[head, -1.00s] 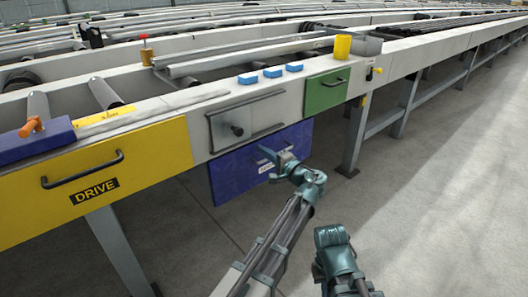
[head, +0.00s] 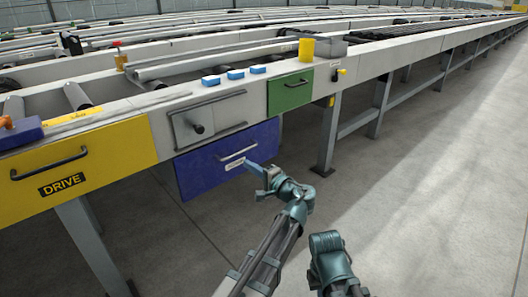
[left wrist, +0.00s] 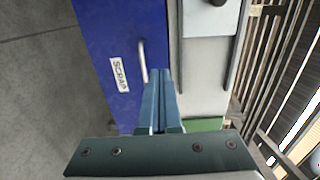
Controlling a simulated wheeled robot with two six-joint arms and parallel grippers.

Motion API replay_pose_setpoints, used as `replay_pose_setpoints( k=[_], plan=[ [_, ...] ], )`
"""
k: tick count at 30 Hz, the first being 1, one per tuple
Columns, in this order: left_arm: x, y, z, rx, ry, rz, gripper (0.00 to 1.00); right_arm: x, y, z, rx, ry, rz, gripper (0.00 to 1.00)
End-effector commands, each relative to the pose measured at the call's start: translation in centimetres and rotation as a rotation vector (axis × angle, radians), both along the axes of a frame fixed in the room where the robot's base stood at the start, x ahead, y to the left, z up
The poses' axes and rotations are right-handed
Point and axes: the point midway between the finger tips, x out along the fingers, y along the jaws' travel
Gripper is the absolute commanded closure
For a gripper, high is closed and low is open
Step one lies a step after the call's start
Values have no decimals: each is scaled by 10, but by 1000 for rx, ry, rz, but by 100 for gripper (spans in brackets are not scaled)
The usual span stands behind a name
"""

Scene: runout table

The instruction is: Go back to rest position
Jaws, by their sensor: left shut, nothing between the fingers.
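My left gripper (head: 252,168) is shut and empty. In the head view its tips overlap the lower right part of the blue drawer (head: 205,170), just below and right of its handle (head: 238,153). In the left wrist view the shut fingers (left wrist: 160,88) point toward the blue drawer (left wrist: 103,30), beside the handle (left wrist: 143,62) and a white SCRAP label (left wrist: 119,75). Whether the fingertips touch the drawer cannot be told. Part of my right arm shows at the bottom of the head view; its gripper fingers are not seen.
The runout table carries a yellow DRIVE drawer (head: 110,150), a grey panel with a knob (head: 187,127) and a green drawer (head: 289,92). Blue blocks (head: 235,74) and a yellow cup (head: 306,49) stand on top. Table legs (head: 328,135) reach the floor. The concrete floor at right is clear.

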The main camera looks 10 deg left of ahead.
Motion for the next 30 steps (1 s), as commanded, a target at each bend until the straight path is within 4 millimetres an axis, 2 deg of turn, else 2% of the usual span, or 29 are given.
replay_pose_setpoints(
  k=[2, 5, 9, 12, 15, 18, 24, 29, 30],
  plan=[
    [-11, 12, -14, -65, 18, 26, 100, 0, 0, 0, 0, 0, 0, 100],
    [-34, 32, -49, -228, 62, 86, 100, 0, 0, 0, 0, 0, 0, 100],
    [-81, 50, -112, -536, 148, 195, 100, 0, 0, 0, 0, 0, 0, 100],
    [-114, 46, -151, -759, 209, 264, 100, 0, 0, 0, 0, 0, 0, 100],
    [-142, 33, -178, -951, 263, 317, 100, 0, 0, 0, 0, 0, 0, 100],
    [-162, 18, -195, -1101, 306, 353, 100, 0, 0, 0, 0, 0, 0, 100],
    [-193, -11, -211, -1337, 372, 399, 100, 0, 0, 0, 0, 0, 0, 100],
    [-212, -34, -215, -1500, 418, 422, 100, 0, 0, 0, 0, 0, 0, 100],
    [-215, -42, -207, -1513, 434, 418, 100, 0, 0, 8, 0, 0, 0, 100]
  ],
)
